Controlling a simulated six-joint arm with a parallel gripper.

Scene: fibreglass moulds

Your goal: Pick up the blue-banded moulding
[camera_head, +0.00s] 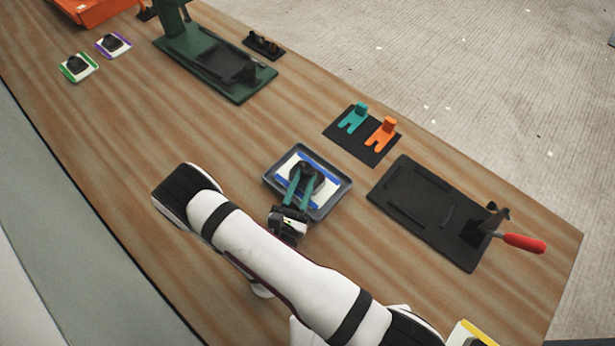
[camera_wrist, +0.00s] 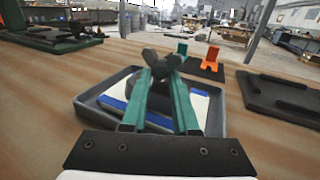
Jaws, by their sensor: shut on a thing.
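The blue-banded moulding (camera_head: 289,161) is a white plate with blue bands and a dark raised knob on top. It is in or just over a grey tray (camera_head: 321,211) in the middle of the table. My gripper (camera_head: 304,178) has teal fingers that are shut on the dark knob. In the wrist view the fingers (camera_wrist: 163,85) close around the knob (camera_wrist: 163,62), with the blue band (camera_wrist: 113,103) below and behind them. Whether the plate rests on the tray floor or is slightly raised, I cannot tell.
A dark board (camera_head: 367,153) with teal and orange forked pieces stands behind the tray. A black fixture (camera_head: 415,205) with a red-handled clamp (camera_head: 524,243) is to the right. Green-banded (camera_head: 78,67) and purple-banded (camera_head: 114,44) mouldings and a green press (camera_head: 215,60) are further left. Bare table lies left of the tray.

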